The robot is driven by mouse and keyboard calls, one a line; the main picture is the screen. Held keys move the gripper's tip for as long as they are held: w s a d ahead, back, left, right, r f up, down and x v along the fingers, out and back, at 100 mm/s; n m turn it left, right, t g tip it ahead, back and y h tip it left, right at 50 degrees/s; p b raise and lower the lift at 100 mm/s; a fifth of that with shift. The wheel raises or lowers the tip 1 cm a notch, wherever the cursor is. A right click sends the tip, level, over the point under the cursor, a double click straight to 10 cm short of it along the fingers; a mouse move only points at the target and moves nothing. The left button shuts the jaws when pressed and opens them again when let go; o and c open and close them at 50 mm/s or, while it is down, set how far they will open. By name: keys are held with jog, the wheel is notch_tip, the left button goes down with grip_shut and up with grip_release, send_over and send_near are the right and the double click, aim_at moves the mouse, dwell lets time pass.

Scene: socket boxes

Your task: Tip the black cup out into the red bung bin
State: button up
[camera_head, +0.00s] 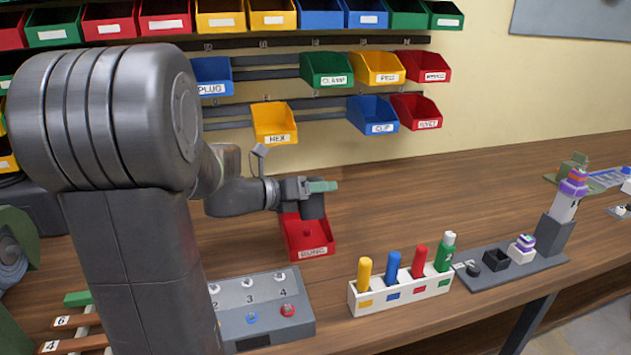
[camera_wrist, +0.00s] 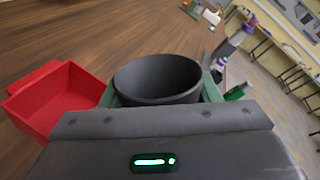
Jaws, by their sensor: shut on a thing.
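My gripper (camera_head: 318,187) is shut on the black cup (camera_head: 313,207), its green fingers on either side of the cup in the wrist view. The cup looks about upright, with its round mouth (camera_wrist: 158,78) open; its inside is dark and I cannot tell what is in it. The red bin labelled BUNG (camera_head: 308,251) stands on the bench, just below and in front of the cup in the head view. A small dark red shape shows inside it. In the wrist view the bin (camera_wrist: 68,92) lies left of the cup, apart from it.
A grey numbered panel (camera_head: 262,310) with buttons stands in front of the bin. A white rack (camera_head: 400,294) with coloured pegs and a grey tray (camera_head: 512,268) are to the right. Labelled bins hang on the wall behind. The bench behind the rack is clear.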

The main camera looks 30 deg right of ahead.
jog(key=shift+s+a+f+n+g+y+p, duration=0.2)
jog(key=shift+f+n+p, duration=0.35)
jog(key=shift+p, duration=0.7)
jog(key=shift+s+d+f+n+g+y+p, duration=0.2)
jog(key=shift+f+n+p, duration=0.35)
jog(key=shift+p, duration=0.7)
jog(key=shift+s+a+f+n+g+y+p, duration=0.15)
jog(key=shift+f+n+g+y+p, duration=0.35)
jog(key=shift+p, duration=0.75)
jog(key=shift+f+n+p, duration=0.3)
jog(key=shift+f+p, duration=0.25)
jog(key=shift+p, duration=0.35)
jog(key=shift+w+r+n+g+y+p, duration=0.15)
jog(key=shift+n+g+p, duration=0.4)
jog(key=shift+p, duration=1.45)
jog(key=shift+n+g+y+p, duration=0.25)
jog(key=shift+n+p, duration=0.45)
jog(key=shift+p, duration=1.35)
jog(key=shift+w+r+n+g+y+p, duration=0.1)
jog(key=shift+n+g+p, duration=0.45)
jog(key=shift+p, duration=1.45)
jog(key=shift+w+n+g+p, duration=0.15)
jog(key=shift+n+g+p, duration=0.1)
jog(key=shift+n+p, duration=0.5)
